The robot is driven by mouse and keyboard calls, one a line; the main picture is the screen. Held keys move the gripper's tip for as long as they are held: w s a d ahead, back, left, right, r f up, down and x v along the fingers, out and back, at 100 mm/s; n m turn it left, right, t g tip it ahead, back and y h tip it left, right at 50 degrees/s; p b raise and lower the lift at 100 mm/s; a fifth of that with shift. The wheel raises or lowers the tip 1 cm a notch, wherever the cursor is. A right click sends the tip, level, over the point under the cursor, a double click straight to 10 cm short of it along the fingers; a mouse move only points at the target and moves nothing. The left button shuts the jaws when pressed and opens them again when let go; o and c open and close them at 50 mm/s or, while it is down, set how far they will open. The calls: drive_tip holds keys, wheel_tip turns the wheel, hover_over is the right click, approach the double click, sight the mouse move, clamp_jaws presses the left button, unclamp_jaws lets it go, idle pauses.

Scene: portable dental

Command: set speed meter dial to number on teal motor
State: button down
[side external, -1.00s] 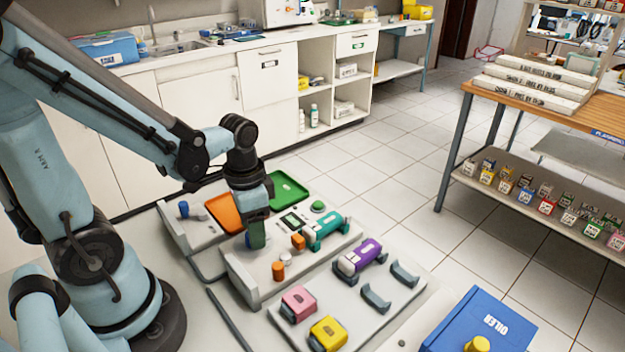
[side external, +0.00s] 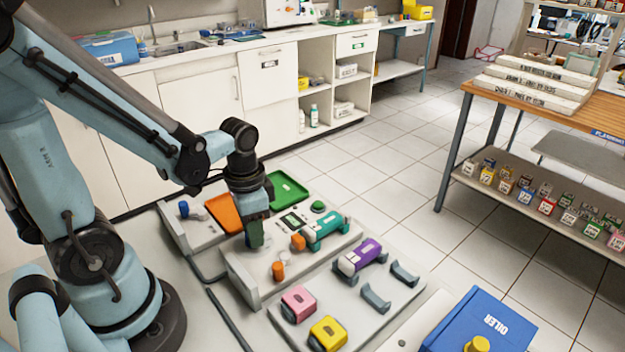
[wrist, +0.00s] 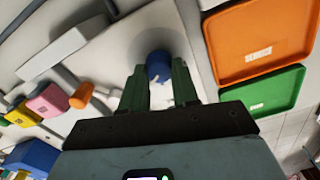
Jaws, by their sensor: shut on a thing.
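My gripper (wrist: 161,85) is shut on a blue dial knob (wrist: 158,63), its green fingers on either side of it in the wrist view. The teal motor (side external: 322,229) lies on the console to the right of my gripper. The number on the motor and the dial's setting are too small to read.
Orange knobs (side external: 278,271) stand close to my gripper. An orange tray (side external: 223,212) and a green tray (side external: 288,190) lie behind. A purple motor (side external: 361,257), a pink block (side external: 299,304) and a yellow block (side external: 328,333) are on the nearer plate. Another blue knob (side external: 183,209) is at left.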

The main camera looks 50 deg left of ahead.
drive_tip(key=shift+n, duration=0.3)
drive_tip(key=n, duration=0.3)
drive_tip(key=shift+n, duration=0.3)
drive_tip(key=shift+a+n, duration=0.1)
drive_tip(key=shift+n, duration=1.7)
drive_tip(key=c, duration=0.8)
unclamp_jaws()
drive_tip(key=shift+c, duration=0.2)
drive_tip(key=shift+r, duration=0.15)
wheel_tip(320, 180, up, 12)
